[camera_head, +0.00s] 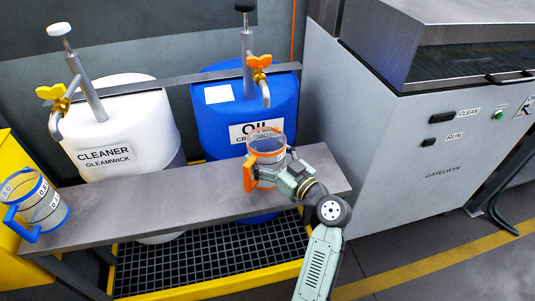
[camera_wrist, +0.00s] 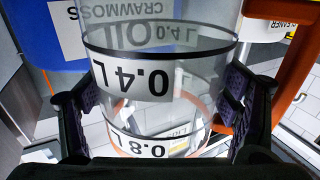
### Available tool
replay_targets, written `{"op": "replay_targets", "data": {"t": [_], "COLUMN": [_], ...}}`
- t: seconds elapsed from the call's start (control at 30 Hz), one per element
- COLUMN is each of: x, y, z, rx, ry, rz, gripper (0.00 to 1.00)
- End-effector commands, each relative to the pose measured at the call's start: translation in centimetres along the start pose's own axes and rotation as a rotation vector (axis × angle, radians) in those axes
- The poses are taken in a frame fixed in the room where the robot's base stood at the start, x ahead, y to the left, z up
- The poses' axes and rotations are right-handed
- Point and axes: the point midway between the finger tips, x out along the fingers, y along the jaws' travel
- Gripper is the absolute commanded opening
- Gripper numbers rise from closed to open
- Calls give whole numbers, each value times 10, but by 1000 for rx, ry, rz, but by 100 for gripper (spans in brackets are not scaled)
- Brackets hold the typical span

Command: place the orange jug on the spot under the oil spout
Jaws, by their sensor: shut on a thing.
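The orange jug (camera_head: 267,142) is clear with an orange rim band and an orange handle on its left. It looks upright, over the grey shelf below the oil spout (camera_head: 265,92) of the blue oil drum (camera_head: 215,110). Whether its base touches the shelf I cannot tell. My gripper (camera_head: 275,175) is shut on the jug's body from the front right. In the wrist view the jug (camera_wrist: 150,105) fills the space between both fingers, its markings upside down and its orange handle at the right. The spot under the spout is not distinguishable behind jug and gripper.
The grey shelf (camera_head: 150,205) is bare between the orange jug and a blue-handled jug (camera_head: 42,205) at its left end. A white cleaner drum (camera_head: 120,125) with its own spout stands behind. A grey machine cabinet (camera_head: 390,150) stands close on the right.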

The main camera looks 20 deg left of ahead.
Motion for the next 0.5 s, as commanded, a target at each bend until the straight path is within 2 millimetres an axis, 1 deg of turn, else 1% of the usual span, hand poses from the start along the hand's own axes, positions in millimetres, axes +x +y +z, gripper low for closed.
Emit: {"op": "replay_targets", "data": {"t": [0.03, 0.27, 0.5], "x": [0, 0, 0], "y": [0, 0, 0], "z": [0, 0, 0], "rx": [-1, 0, 0], "ry": [0, 0, 0], "rz": [0, 0, 0], "gripper": [84, 99, 100]}}
